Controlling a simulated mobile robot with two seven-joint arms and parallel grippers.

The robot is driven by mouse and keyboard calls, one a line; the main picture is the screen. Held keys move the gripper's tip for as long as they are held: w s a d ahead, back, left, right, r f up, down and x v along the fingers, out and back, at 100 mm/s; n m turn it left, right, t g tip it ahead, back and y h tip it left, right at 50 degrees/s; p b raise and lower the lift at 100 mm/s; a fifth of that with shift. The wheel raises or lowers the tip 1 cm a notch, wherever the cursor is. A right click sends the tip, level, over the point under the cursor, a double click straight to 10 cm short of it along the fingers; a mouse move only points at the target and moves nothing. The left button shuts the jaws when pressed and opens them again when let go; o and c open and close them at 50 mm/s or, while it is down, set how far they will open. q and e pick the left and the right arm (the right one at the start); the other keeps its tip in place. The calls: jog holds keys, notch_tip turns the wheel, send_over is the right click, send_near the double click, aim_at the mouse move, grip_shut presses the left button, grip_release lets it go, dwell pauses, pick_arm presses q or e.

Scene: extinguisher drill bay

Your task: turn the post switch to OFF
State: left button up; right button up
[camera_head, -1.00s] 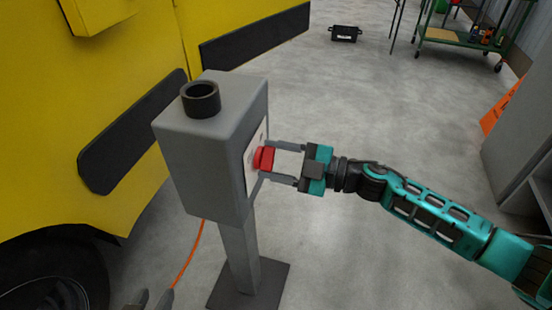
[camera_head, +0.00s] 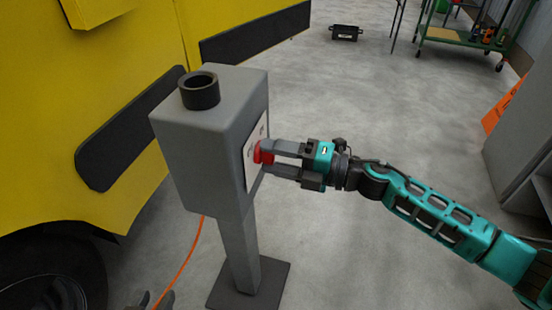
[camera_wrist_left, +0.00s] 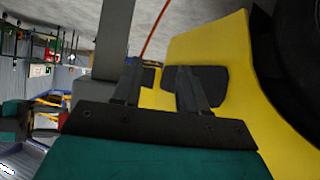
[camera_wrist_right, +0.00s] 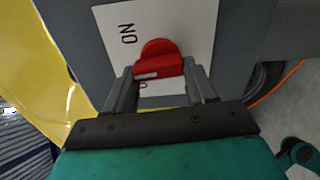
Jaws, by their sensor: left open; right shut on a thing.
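The post switch is a grey box (camera_head: 195,150) on a square post, with a white plate (camera_head: 251,170) on its right-hand face. A red knob (camera_head: 263,152) stands out from that plate. My right gripper (camera_head: 270,158) is shut on the red knob, one finger on each side. In the right wrist view, the knob (camera_wrist_right: 160,58) has a white mark, and the plate (camera_wrist_right: 105,25) shows "ON" beside it. Another label is mostly hidden behind the knob and fingers. My left gripper (camera_wrist_left: 158,85) is open and empty; only its fingertips (camera_head: 152,300) show at the bottom of the head view.
A yellow vehicle (camera_head: 60,130) with dark panels stands close behind and left of the box. An orange cable (camera_head: 190,258) runs down beside the post. A green cart (camera_head: 460,45) and a grey cabinet (camera_head: 520,140) stand right. Floor between is clear.

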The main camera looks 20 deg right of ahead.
jog(key=n+b, duration=0.1)
jog(key=n, duration=0.2)
jog(key=n+b, duration=0.1)
jog(key=n, duration=0.1)
jog(key=shift+f+b, duration=0.3)
jog(key=shift+b, duration=0.05)
jog(key=shift+n, duration=0.5)
jog(key=shift+n+b, duration=0.5)
pick_arm(q)
jog(key=f, duration=0.2)
jog(key=shift+w+d+f, duration=0.2)
jog(key=shift+d+f, duration=0.15)
jog(key=shift+f, duration=0.05)
pick_arm(e)
jog(key=shift+n, duration=0.4)
pick_arm(q)
jog(key=shift+d+r, duration=0.1)
pick_arm(e)
jog(key=o, duration=1)
jog(key=shift+o, duration=0.2)
jog(key=shift+d, duration=0.1)
